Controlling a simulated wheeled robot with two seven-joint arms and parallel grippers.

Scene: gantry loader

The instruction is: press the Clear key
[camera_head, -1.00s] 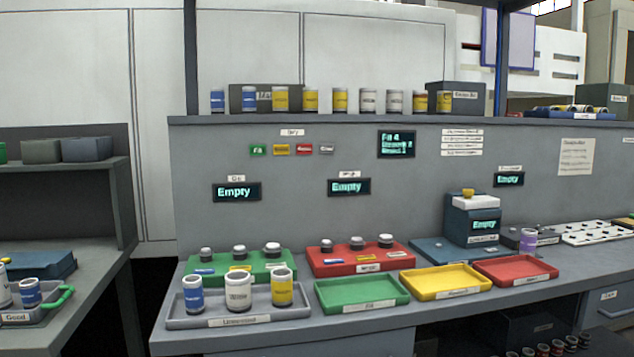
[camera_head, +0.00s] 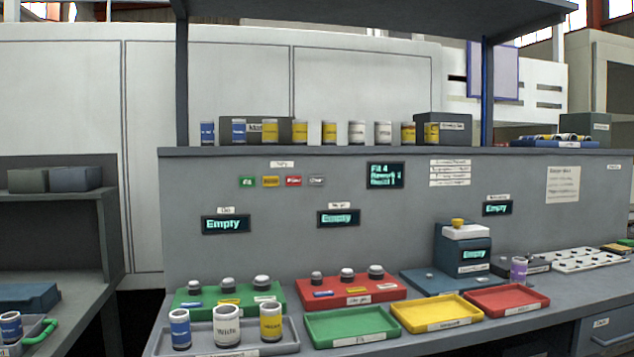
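A row of small keys is on the grey back panel: a green key (camera_head: 247,182), a yellow key (camera_head: 271,182), a red key (camera_head: 293,181) and a grey key (camera_head: 317,181) at the right end. The grey one appears to be the Clear key; its lettering is too small to read surely. Nothing covers the keys. A dark display (camera_head: 385,175) with several lines of green text is just right of them. Neither of my grippers shows in the head view.
Below the panel stand a green block (camera_head: 182,302) and a red block (camera_head: 397,293) with knobs, and green (camera_head: 312,336), yellow (camera_head: 400,322) and red (camera_head: 478,309) trays. A grey tray (camera_head: 291,347) holds three canisters. Two "Empty" displays (camera_head: 225,224) (camera_head: 338,218) sit beneath the keys.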

